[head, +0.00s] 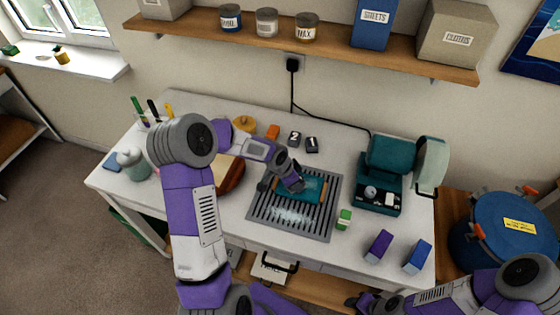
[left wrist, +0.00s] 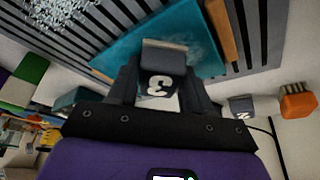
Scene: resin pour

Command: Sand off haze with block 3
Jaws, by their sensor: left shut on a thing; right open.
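Block 3 (left wrist: 162,84), dark grey with a white 3, is held between the fingers of my left gripper (left wrist: 160,95). In the head view my left gripper (head: 291,182) is over the teal resin panel (head: 314,190), hiding part of it. The panel has wooden side strips and lies on a slotted grate (head: 262,213). In the left wrist view the block's far end is at the teal surface (left wrist: 122,50); contact is hard to tell. Pale haze shows beside the block. My right gripper (head: 368,301) is open and empty at the bottom edge, partly cut off.
Block 2 (head: 294,139) and block 1 (head: 312,145) stand behind the grate. Pale dust (head: 290,215) lies on its front. A green-and-white block (head: 344,219), a purple block (head: 378,246) and a blue block (head: 417,257) are at right, before a teal machine (head: 378,190).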

